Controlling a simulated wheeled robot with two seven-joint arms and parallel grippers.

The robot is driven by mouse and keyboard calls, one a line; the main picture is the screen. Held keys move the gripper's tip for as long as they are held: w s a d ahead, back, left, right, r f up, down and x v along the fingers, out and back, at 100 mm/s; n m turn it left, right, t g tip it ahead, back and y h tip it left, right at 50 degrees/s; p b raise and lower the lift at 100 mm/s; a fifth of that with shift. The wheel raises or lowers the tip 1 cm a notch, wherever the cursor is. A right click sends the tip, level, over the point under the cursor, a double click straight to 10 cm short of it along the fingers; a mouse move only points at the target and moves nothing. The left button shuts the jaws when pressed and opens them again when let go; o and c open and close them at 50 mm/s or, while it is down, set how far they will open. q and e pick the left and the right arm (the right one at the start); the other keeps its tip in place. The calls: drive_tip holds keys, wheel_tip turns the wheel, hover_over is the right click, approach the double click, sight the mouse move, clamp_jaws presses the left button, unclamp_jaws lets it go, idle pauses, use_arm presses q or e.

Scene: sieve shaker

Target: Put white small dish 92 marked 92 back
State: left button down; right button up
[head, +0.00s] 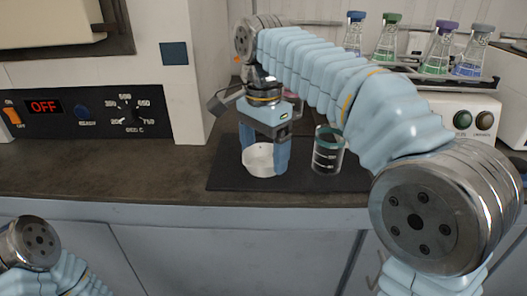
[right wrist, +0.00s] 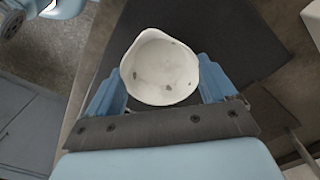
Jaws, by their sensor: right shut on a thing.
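The white small dish (head: 263,158) is between the blue fingers of my right gripper (head: 265,155), over the left part of a dark mat (head: 225,172). In the right wrist view the dish (right wrist: 160,68) shows its open, empty inside, with a few dark specks. The right gripper (right wrist: 162,92) is shut on it, one finger on each side. I cannot tell whether the dish touches the mat. No marking 92 is readable. My left arm shows only at the lower left of the head view; its gripper is out of view.
A glass beaker (head: 328,150) stands on the mat, right of the dish. Flasks with coloured stoppers (head: 438,50) stand on a rack at the back right. A furnace panel reading OFF (head: 90,112) is at the left. The counter (head: 120,165) left of the mat is clear.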

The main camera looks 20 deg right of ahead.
drive_tip(key=o, duration=0.8)
drive_tip(key=shift+o, duration=0.2)
wheel_tip(320, 180, up, 12)
drive_tip(key=p, duration=0.4)
drive_tip(key=shift+p, duration=0.3)
